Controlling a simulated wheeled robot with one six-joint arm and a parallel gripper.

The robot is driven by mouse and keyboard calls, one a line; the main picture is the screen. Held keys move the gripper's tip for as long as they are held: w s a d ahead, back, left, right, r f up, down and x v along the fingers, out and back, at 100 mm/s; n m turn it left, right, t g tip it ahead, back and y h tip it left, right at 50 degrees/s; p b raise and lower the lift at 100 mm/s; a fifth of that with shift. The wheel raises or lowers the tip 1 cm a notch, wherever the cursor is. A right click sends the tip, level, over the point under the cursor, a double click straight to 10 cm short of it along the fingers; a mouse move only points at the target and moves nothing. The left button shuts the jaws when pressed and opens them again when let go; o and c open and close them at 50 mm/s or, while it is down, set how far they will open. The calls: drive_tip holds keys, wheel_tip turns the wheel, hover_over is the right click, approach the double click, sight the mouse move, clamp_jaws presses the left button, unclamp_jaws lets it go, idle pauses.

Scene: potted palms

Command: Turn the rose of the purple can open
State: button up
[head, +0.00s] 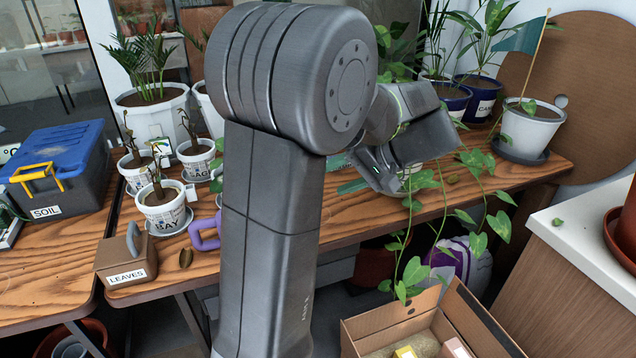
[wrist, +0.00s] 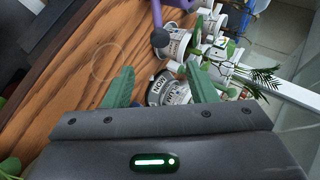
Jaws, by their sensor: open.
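The purple can shows in the head view only as a purple handle (head: 205,235) at the table's front edge; my arm hides the rest. In the wrist view a purple spout (wrist: 157,14) comes in from the top and ends in a dark grey rose (wrist: 160,38). I cannot tell whether the rose is open or closed. My gripper (wrist: 160,68) is open, its green fingers apart, with the rose beyond the fingertips and not touched. In the head view my gripper (head: 345,174) is over the table, right of my arm.
A labelled pot (wrist: 170,90) shows between the fingers in the wrist view. A trailing vine (head: 425,180) hangs beside my gripper. The BAY pot (head: 160,214), LEAVES box (head: 126,262) and SOIL crate (head: 62,180) stand left. Bare wood (wrist: 85,75) lies left of the fingers.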

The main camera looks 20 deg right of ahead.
drive_tip(key=v, duration=0.3)
drive_tip(key=shift+w+a+f, duration=0.1)
drive_tip(key=shift+f, duration=0.05)
drive_tip(key=b+x, duration=0.2)
drive_tip(key=x, duration=1.1)
drive_tip(key=shift+w+a+f, duration=0.1)
drive_tip(key=shift+a+f, duration=0.05)
drive_tip(key=shift+a, duration=0.1)
